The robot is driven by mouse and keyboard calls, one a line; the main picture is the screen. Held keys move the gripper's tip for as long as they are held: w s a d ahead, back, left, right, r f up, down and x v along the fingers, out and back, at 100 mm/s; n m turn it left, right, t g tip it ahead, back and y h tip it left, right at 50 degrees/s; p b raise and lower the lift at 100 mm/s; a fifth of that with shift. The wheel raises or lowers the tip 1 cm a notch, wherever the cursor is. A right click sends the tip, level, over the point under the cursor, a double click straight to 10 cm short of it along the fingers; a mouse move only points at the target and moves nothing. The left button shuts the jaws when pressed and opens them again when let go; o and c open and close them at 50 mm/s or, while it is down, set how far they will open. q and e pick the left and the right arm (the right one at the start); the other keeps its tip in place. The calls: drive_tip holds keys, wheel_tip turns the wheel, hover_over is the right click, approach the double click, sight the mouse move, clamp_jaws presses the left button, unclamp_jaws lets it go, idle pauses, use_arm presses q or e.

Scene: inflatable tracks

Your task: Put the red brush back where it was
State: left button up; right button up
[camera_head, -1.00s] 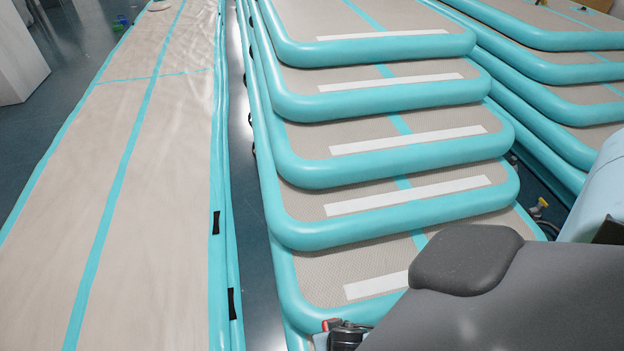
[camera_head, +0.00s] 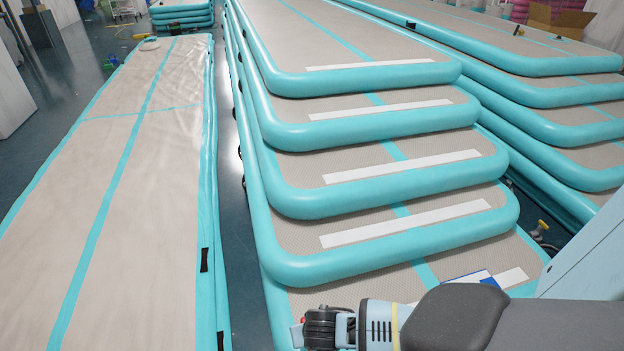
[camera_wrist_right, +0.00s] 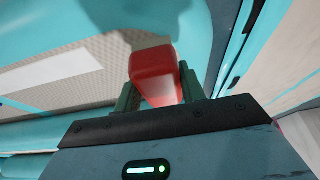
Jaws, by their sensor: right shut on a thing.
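The red brush (camera_wrist_right: 152,74) shows in the right wrist view as a red block with a pale lower part. My right gripper (camera_wrist_right: 158,92) is shut on it, with one green finger on each side. The brush is over or near a turquoise-edged inflatable track (camera_wrist_right: 62,85); I cannot tell whether it touches anything. In the head view my right arm comes in at the bottom right, and the brush cannot be made out. My left gripper is not in view.
Stacked, stepped inflatable tracks (camera_head: 400,247) fill the middle and right. A long low track (camera_head: 150,220) lies left, beyond a narrow floor gap (camera_head: 243,260). A cardboard box (camera_head: 560,18) stands far right.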

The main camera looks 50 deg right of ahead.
wheel_tip(320, 180, down, 4)
drive_tip(key=shift+s+r+b, duration=0.1)
drive_tip(key=shift+r+b, duration=0.1)
drive_tip(key=shift+b, duration=0.65)
drive_tip(key=shift+r, duration=0.15)
drive_tip(key=o, duration=0.8)
drive_tip(key=shift+o, duration=0.8)
drive_tip(key=p+v, duration=0.6)
drive_tip(key=v, duration=0.6)
drive_tip(key=shift+p, duration=0.3)
